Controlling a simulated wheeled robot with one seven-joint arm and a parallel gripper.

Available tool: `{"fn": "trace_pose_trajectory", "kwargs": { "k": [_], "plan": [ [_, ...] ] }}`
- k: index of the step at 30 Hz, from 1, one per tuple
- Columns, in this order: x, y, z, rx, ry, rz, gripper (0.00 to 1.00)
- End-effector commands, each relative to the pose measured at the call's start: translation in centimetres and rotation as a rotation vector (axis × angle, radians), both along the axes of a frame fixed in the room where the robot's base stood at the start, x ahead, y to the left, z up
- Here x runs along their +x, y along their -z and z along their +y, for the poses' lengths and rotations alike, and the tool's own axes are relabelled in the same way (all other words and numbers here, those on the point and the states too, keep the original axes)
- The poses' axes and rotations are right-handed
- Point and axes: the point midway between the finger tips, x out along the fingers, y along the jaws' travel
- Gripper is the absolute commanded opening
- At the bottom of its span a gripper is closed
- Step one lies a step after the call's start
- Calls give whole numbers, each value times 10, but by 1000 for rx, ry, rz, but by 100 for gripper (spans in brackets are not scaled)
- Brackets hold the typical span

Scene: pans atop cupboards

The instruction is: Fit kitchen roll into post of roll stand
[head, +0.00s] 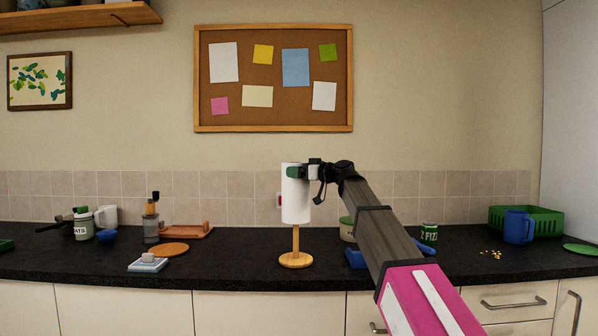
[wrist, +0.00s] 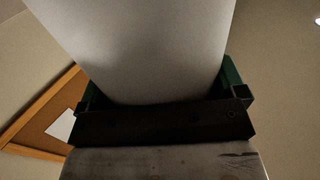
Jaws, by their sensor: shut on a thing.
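The white kitchen roll (head: 295,200) is upright in the head view, and my gripper (head: 296,172) is shut on its upper part. In the wrist view the roll (wrist: 150,45) fills the space between the green-padded fingers (wrist: 160,88). The wooden roll stand (head: 296,260) is on the black counter, with its round base and the lower part of its post showing. The post runs up to the roll's bottom edge. Its top is hidden, and I cannot tell whether it is inside the roll or behind it.
A blue item (head: 356,258) and a pale tub (head: 347,229) are just right of the stand, partly behind my arm. A butter dish (head: 148,264) and a round wooden board (head: 170,249) are to the left. A blue mug (head: 518,227) and a green crate (head: 550,221) are far right.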

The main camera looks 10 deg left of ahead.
Motion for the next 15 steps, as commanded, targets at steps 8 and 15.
{"fn": "trace_pose_trajectory", "kwargs": {
  "k": [8, 15],
  "plan": [
    [0, 6, 0, 1, 0, 0, 49],
    [0, 11, 0, 1, 0, -1, 49]
  ]
}}
